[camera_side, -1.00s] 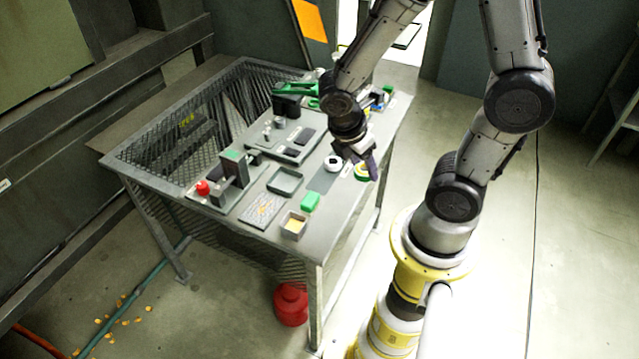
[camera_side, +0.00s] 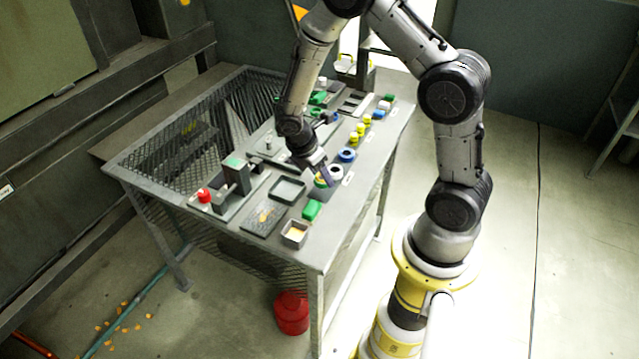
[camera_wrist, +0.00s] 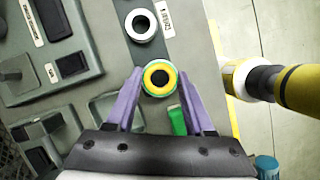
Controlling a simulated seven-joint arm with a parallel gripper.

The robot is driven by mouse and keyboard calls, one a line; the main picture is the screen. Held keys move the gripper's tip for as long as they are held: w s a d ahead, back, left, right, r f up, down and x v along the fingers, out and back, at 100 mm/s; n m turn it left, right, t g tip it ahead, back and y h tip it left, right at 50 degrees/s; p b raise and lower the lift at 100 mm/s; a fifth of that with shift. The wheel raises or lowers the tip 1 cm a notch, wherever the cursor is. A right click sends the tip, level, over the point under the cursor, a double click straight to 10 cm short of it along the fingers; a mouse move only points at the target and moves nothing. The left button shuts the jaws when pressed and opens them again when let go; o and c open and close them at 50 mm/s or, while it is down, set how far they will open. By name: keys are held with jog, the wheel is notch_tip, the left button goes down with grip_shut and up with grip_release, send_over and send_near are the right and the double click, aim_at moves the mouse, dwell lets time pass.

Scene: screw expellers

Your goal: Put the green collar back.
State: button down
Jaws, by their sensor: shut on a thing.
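The green collar, a green ring with a yellow ring inside it and a dark centre, shows in the wrist view (camera_wrist: 149,90) and in the side view (camera_side: 319,184). My gripper (camera_wrist: 159,76) has purple fingers, one on each side of the collar, and is shut on it. In the side view my gripper (camera_side: 325,177) is low over the table strip, in front of the white collar (camera_side: 337,172). The white collar also shows beyond the fingertips in the wrist view (camera_wrist: 141,14). I cannot tell whether the green collar touches the table.
A blue ring (camera_side: 347,155) and several yellow parts stand farther back in the row. A green block (camera_side: 312,210), an open box (camera_side: 295,234) and a shallow grey tray (camera_side: 287,190) are near the front. A fixture with a red knob (camera_side: 204,195) stands at left.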

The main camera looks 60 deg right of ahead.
aim_at(316, 179)
jog(key=shift+w+d+f, duration=0.1)
jog(key=shift+w+f, duration=0.2)
jog(key=shift+f, duration=1.55)
jog(key=shift+f, duration=0.2)
jog(key=shift+c, duration=1.4)
grip_release()
jog(key=shift+r, duration=0.15)
